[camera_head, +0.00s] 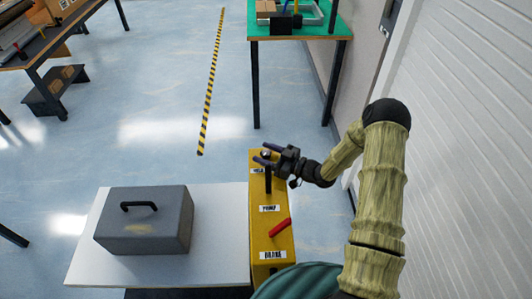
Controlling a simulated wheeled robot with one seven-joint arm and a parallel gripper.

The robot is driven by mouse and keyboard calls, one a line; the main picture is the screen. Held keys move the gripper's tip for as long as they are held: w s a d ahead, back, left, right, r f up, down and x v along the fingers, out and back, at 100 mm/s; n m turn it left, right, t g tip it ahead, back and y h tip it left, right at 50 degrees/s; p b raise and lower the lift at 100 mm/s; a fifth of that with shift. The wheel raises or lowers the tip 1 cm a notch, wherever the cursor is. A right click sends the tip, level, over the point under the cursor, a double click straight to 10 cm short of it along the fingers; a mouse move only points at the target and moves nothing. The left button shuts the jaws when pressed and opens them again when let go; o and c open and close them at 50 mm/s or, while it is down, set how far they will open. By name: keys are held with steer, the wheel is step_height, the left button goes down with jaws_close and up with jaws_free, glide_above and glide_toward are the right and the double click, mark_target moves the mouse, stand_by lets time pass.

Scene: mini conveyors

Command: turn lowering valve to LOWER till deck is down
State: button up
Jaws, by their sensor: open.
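A yellow control box (257,228) stands at the lower middle, with white labels along its top. The far label seems to read HOLD, the middle one PUMP and the near one BRAKE. My gripper (265,154) is over the far end of the box, by the HOLD label. Its two fingers are open and point left. A small knob, probably the lowering valve, is partly hidden between them; I cannot tell whether they touch it. A black lever (268,181) stands near the PUMP label. A red lever (280,227) sits near the BRAKE label. A white deck (217,217) is left of the box.
A grey metal case (143,228) with a black handle rests on the white deck. A green-topped table (288,53) with boxes stands beyond. A conveyor table (50,42) is at the upper left. A white ribbed wall (470,130) closes the right side. Open floor lies left, with a striped line.

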steer(key=c, duration=1)
steer(key=shift+o, duration=0.2)
